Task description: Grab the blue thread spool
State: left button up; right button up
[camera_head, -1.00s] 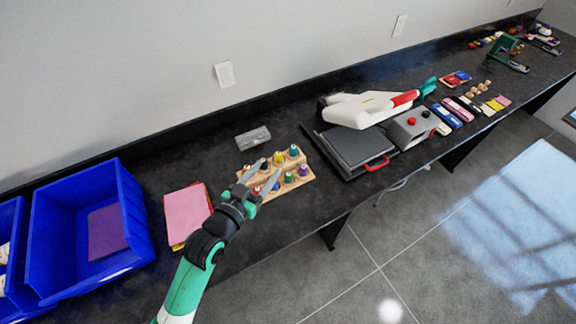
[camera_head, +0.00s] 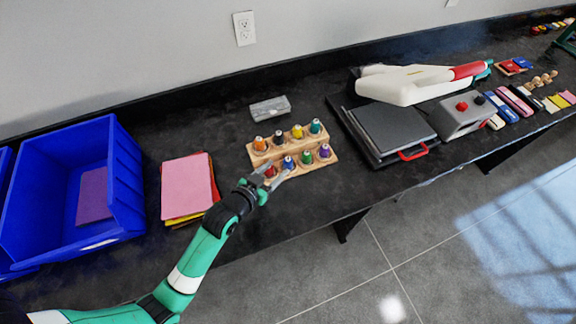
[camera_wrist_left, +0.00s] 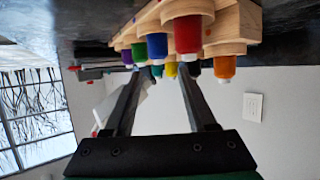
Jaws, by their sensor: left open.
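The blue thread spool (camera_head: 288,163) stands upright in the front row of a wooden rack (camera_head: 331,160), between a red spool (camera_head: 270,172) and a green spool (camera_head: 306,158). My left gripper (camera_head: 275,175) is open and empty at the front of the rack, close to the red and blue spools. In the left wrist view, the blue spool (camera_wrist_left: 157,46) shows beyond the gap between the open fingers (camera_wrist_left: 159,72), apart from them. The red spool (camera_wrist_left: 187,35) hangs nearer in that upturned view. My right gripper is out of view.
The back row holds an orange spool (camera_head: 259,143), a yellow spool (camera_head: 297,131) and others. A grey block (camera_head: 270,108) lies behind the rack. Pink sheets (camera_head: 187,187) and a blue bin (camera_head: 128,190) are left. A heat press (camera_head: 395,135) stands right.

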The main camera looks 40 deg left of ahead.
aim_at(287, 159)
pick_arm(q)
jog(key=shift+x, duration=1.15)
jog(key=shift+w+f+b, duration=0.15)
jog(key=shift+w+b, duration=0.05)
jog(key=shift+b, duration=0.15)
jog(key=x, duration=0.1)
jog(key=b+x, duration=0.1)
jog(key=x, duration=0.1)
jog(key=b+x, duration=0.1)
jog(key=shift+w, duration=0.5)
grip_shut()
